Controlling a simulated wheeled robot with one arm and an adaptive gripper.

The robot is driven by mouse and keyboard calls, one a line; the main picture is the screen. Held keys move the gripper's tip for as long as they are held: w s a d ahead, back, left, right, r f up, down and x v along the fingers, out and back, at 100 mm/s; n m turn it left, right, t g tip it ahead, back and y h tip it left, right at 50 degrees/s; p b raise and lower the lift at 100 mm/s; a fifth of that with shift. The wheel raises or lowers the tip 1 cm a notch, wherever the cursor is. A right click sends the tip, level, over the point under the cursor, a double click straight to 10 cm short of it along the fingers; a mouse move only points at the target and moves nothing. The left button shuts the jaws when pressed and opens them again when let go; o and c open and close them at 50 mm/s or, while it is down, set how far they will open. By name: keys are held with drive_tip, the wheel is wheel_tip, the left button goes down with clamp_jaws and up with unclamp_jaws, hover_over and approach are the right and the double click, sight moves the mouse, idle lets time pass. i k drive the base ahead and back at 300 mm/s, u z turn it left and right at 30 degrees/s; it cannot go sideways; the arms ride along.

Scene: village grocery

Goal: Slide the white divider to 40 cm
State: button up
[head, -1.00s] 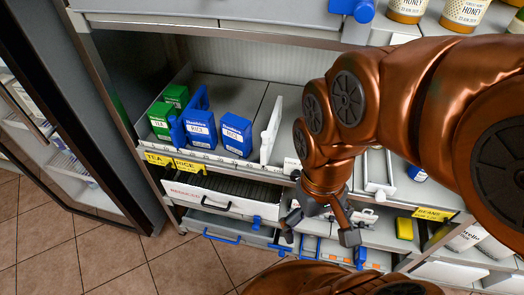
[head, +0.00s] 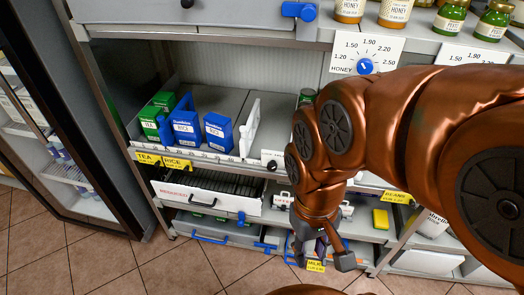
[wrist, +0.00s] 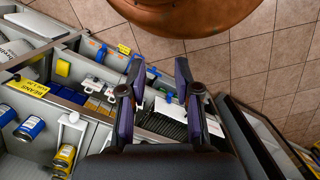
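The white divider (head: 250,127) stands upright on the middle shelf, just right of the blue rice boxes (head: 217,132).
A white drawer front (head: 205,197) and a grey lower drawer (head: 225,234) with blue handles are under the shelf. A price dial (head: 364,65) hangs above. A dark-framed cooler door (head: 85,130) is at the left. Tiled floor (head: 110,265) is open in front.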

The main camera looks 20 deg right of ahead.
sight(248, 132)
drive_tip(key=k, duration=0.75)
drive_tip(key=u, duration=0.45)
drive_tip(key=i, duration=1.15)
drive_tip(key=z, duration=0.1)
